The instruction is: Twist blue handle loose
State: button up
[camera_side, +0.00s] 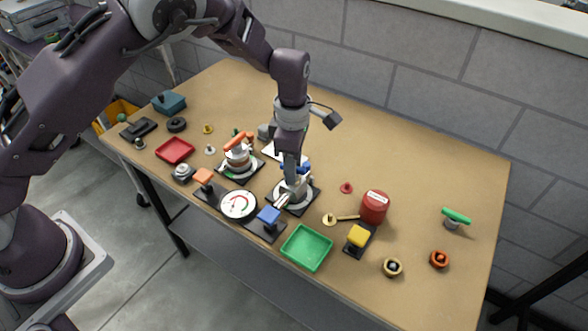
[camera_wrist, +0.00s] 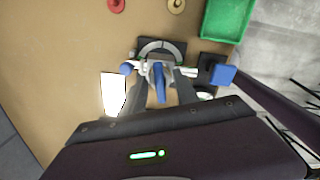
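The blue handle (camera_wrist: 160,84) shows in the wrist view as an upright blue bar over a round white dial on a square dark base (camera_wrist: 178,46). A blue knob (camera_wrist: 127,68) is on its left side. In the side view the blue handle (camera_side: 295,167) is partly hidden by my gripper (camera_side: 291,186), which is low over the dark base. In the wrist view my gripper (camera_wrist: 162,80) has a grey finger on each side of the handle, with gaps beside it. It looks open. Contact at the fingertips cannot be made out.
A similar fixture with an orange handle (camera_side: 238,144) stands to the left. A blue block on a stand (camera_side: 268,216), a round gauge (camera_side: 239,205) and a green tray (camera_side: 306,249) are in front. A red canister (camera_side: 374,206) is to the right.

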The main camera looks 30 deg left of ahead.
jog(key=shift+r, duration=3.3)
jog(key=s+a+r+m+t+h, duration=0.1)
jog(key=s+a+r+m, duration=0.3)
jog(key=s+r+m, duration=0.4)
jog(key=s+a+r+m+t+h, duration=0.1)
jog(key=s+a+r+m, duration=0.2)
jog(key=s+r, duration=0.55)
jog(key=s+a+r+m+t+y, duration=0.2)
jog(key=s+a+m, duration=0.3)
jog(key=s+m, duration=0.6)
jog(key=shift+s+t, duration=0.8)
jog(key=shift+s, duration=0.15)
